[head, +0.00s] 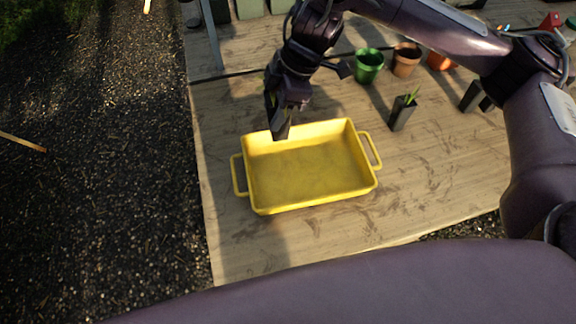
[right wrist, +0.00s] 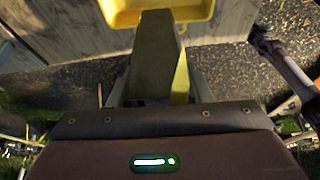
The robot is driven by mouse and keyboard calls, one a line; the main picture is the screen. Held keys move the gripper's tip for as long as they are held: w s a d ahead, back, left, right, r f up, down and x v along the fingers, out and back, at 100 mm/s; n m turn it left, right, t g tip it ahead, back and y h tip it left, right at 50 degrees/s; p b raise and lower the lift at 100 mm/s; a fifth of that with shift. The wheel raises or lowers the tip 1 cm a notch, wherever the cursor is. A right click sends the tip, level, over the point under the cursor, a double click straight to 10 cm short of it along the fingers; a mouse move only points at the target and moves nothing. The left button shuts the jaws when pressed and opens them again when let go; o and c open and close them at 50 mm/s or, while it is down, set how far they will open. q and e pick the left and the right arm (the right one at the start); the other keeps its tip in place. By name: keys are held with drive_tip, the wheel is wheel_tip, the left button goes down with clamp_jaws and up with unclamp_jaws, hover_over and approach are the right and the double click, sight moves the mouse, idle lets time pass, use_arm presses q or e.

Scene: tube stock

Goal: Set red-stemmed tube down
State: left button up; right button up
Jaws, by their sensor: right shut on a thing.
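My right gripper (head: 276,108) is shut on a dark grey tube (head: 281,130), which also shows between the fingers in the right wrist view (right wrist: 153,60). The tube hangs at the far left part of the yellow tray (head: 312,207), overlapping its back rim in the head view. I cannot tell whether it touches the tray. No red stem can be made out on it; a yellow-green strip (right wrist: 180,80) shows beside it in the wrist view. The tray looks empty inside. My left gripper is not in view.
A dark tube with a green plant (head: 402,112) stands right of the tray, with more dark tubes (head: 473,96) farther right. A green pot (head: 369,66), a terracotta pot (head: 405,60) and an orange pot stand behind. The wooden table (head: 330,240) is bare in front of the tray.

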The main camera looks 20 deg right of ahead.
wheel_tip(320, 180, down, 18)
drive_tip(key=shift+f+b, duration=0.25)
drive_tip(key=shift+b, duration=0.35)
drive_tip(key=shift+f, duration=0.1)
drive_tip(key=shift+f, duration=0.2)
drive_tip(key=o, duration=1.1)
drive_tip(key=shift+c, duration=0.2)
